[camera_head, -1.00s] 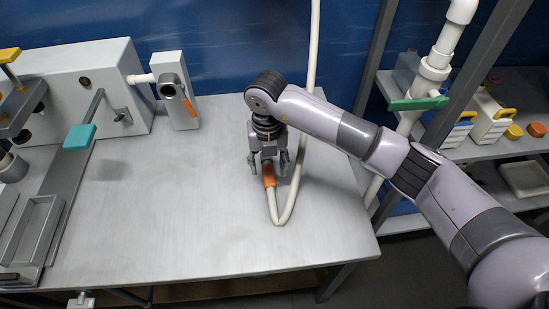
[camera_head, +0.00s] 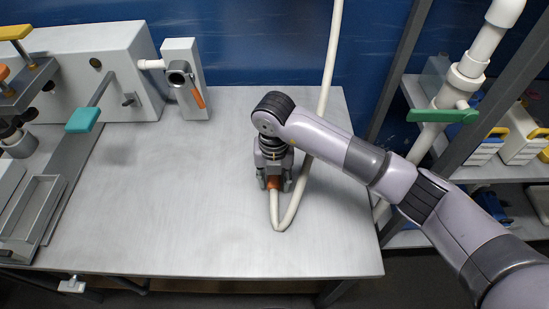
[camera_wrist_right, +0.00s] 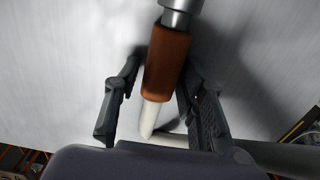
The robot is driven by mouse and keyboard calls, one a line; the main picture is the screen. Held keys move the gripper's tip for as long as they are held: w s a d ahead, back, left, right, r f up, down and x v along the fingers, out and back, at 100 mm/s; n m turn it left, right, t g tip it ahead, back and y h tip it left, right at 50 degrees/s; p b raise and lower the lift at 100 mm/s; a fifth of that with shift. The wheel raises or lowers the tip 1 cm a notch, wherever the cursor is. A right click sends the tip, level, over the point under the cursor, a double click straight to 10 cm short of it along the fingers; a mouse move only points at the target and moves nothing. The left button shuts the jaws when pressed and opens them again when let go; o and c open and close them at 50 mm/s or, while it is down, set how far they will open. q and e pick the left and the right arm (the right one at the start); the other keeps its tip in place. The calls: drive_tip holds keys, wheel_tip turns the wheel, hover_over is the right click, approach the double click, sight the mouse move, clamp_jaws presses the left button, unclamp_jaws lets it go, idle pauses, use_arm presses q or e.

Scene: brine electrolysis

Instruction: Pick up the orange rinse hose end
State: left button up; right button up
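The orange rinse hose end (camera_head: 274,183) lies on the bench, mostly covered by my right gripper (camera_head: 274,186) in the head view. In the right wrist view the orange sleeve (camera_wrist_right: 167,64) has a grey metal tip at the top and the white hose (camera_wrist_right: 150,118) below. My right gripper's fingers (camera_wrist_right: 163,72) stand open on either side of the sleeve. The left finger is clearly apart from it; the right finger is close, and I cannot tell whether it touches. My left gripper is not in view.
The white hose (camera_head: 299,205) loops on the bench (camera_head: 190,220) and rises at the back. A wall unit with an orange lever (camera_head: 197,98) stands at the back. Grey equipment with a teal handle (camera_head: 83,120) is at left. The bench middle is clear.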

clamp_jaws()
idle(0.3)
